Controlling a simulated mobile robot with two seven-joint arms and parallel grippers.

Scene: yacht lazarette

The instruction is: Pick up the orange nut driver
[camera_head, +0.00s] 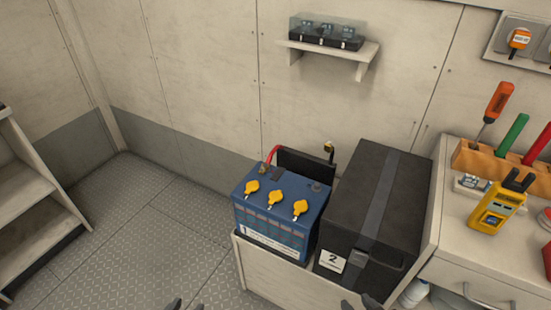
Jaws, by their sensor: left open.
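The orange nut driver (497,102) stands a little tilted in a wooden tool rack (472,158) on the workbench at the right, its orange handle up and its shaft going down into the rack. My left gripper (186,304) shows only its fingertips at the bottom edge, apart and empty, over the floor. My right gripper (359,303) also shows only its fingertips at the bottom edge, spread apart, in front of the black box. Both are far below and left of the nut driver.
Green (513,135) and red (538,145) handled tools stand beside it in the rack. A yellow multimeter (496,208) is in front. A black box (378,195) and blue battery (275,215) stand left of the workbench (452,245). Floor is clear at left.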

